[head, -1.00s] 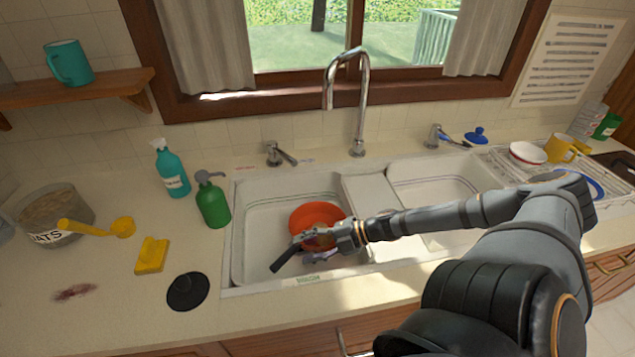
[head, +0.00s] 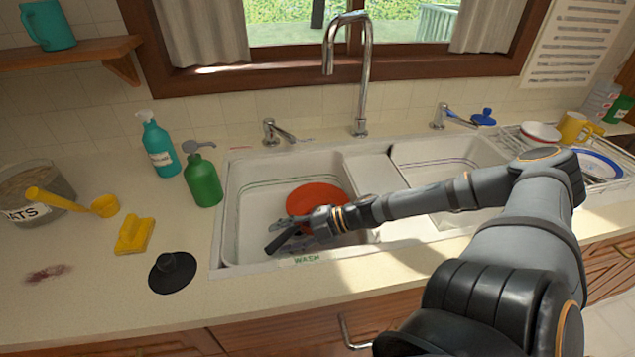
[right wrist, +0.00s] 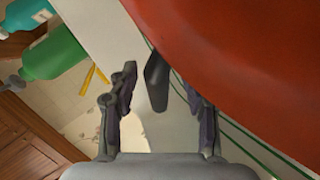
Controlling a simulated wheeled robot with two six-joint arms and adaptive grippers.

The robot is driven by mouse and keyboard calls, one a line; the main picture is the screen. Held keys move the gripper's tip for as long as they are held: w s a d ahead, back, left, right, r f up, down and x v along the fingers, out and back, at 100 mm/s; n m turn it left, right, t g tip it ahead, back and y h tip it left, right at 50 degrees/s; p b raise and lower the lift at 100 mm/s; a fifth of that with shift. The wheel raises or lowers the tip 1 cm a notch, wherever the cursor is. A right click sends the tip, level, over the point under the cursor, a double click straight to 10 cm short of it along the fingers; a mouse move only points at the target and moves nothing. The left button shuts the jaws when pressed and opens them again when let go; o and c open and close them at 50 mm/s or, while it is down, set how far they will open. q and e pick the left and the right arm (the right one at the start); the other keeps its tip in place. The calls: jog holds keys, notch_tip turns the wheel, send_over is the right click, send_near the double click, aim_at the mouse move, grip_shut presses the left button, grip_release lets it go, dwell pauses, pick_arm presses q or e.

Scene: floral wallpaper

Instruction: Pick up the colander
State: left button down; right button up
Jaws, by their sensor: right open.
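The colander (head: 318,198), a round orange-red bowl, is in the left sink basin in the head view. In the right wrist view its smooth red wall (right wrist: 255,60) fills the upper right. My right gripper (head: 290,230) reaches into the basin at the colander's near side, partly covering it. In the right wrist view my right gripper (right wrist: 168,95) is open, with a dark handle (right wrist: 153,82) between its fingers. The handle's upper end lies near the red edge; I cannot tell whether it is joined to the colander. My left gripper is not in view.
The sink rim (head: 240,269) and divider (head: 367,172) border the basin. The tall faucet (head: 363,80) stands behind. Green (head: 203,180) and teal (head: 161,147) bottles, a yellow sponge (head: 134,236) and a black stopper (head: 173,271) are on the left counter.

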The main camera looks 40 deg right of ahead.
grip_shut()
jog(key=shift+r, duration=0.1)
dwell(0.4)
notch_tip(320, 180, up, 10)
jog(key=p, duration=1)
notch_tip(320, 180, up, 8)
jog(key=p, duration=0.8)
